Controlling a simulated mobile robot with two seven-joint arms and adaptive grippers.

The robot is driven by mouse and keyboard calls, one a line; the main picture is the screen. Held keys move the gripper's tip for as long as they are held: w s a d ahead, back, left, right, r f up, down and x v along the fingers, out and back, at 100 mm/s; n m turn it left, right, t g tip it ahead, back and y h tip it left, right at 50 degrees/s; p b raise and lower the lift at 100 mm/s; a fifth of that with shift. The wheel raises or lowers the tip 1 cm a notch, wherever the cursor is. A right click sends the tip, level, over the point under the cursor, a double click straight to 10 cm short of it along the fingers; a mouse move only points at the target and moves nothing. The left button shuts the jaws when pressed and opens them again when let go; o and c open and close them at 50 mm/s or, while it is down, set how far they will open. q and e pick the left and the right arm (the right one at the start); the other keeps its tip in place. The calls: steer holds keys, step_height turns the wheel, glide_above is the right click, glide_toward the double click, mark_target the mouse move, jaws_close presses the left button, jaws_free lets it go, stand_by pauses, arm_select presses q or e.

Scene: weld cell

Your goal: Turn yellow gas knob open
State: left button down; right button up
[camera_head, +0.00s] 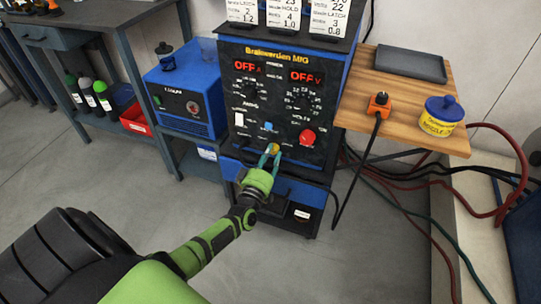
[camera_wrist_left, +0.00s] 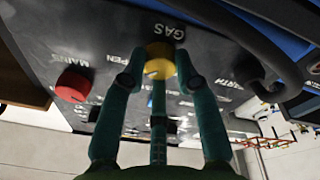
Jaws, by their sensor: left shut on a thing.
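The yellow gas knob (camera_head: 274,148) sits low on the front panel of the blue and black welder (camera_head: 310,75). In the left wrist view the yellow knob (camera_wrist_left: 158,62) shows under the label GAS. My left gripper (camera_head: 269,155) reaches up to the panel, its teal fingers shut on the knob. In the left wrist view the fingertips of my left gripper (camera_wrist_left: 160,75) lie on both sides of the knob and partly cover it. Part of the lettering beside it is hidden by a finger. My right gripper is not in view.
A red knob (camera_head: 307,137) labelled MAINS, a blue switch (camera_head: 268,126) and a white switch (camera_head: 239,119) are near on the panel. A wooden shelf (camera_head: 425,100) with a yellow tub (camera_head: 441,115) stands right. A blue box unit (camera_head: 187,92) stands left. Cables lie at right.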

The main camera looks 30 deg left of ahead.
arm_select(q)
steer(key=shift+a+r, duration=0.15)
steer(key=shift+a, duration=0.1)
steer(key=c, duration=0.9)
jaws_free()
steer(key=shift+d, duration=0.1)
steer(key=shift+s+d+f, duration=0.2)
steer(key=shift+s+f, duration=0.05)
steer(key=shift+s, duration=0.25)
steer(key=v, duration=1.1)
steer(key=shift+r, duration=0.15)
